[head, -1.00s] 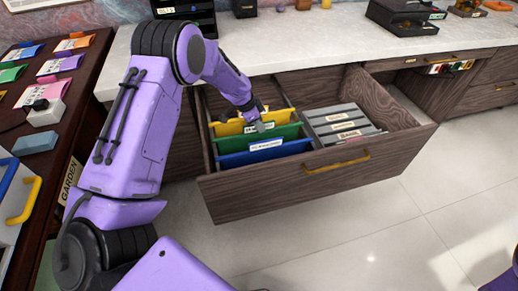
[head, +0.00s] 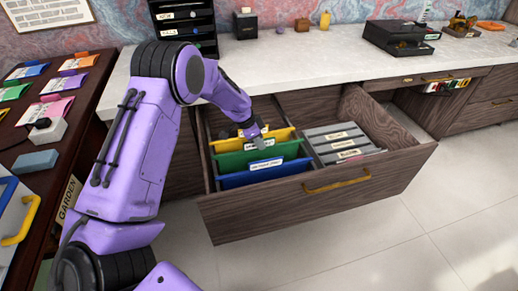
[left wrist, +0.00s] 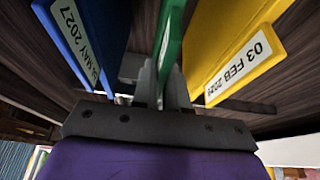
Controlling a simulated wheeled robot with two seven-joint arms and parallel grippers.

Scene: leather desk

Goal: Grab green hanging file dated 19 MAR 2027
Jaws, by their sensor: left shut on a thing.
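The open drawer (head: 290,205) holds a yellow hanging file (head: 222,145), a green hanging file (head: 232,161) and a blue hanging file (head: 236,181). My left gripper (head: 259,141) is at the green file's top edge. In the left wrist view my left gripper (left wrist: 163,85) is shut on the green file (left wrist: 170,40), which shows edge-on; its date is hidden. There the blue file (left wrist: 95,30) is on the left, its label ending in MAY 2027. The yellow file (left wrist: 225,35) is on the right, labelled 03 FEB with a year partly unclear. My right gripper is not in view.
Several grey labelled files (head: 340,142) fill the drawer's middle part; its right end is empty. A pale countertop (head: 310,62) lies behind the drawer. A dark side table (head: 25,185) with coloured cards stands on the left.

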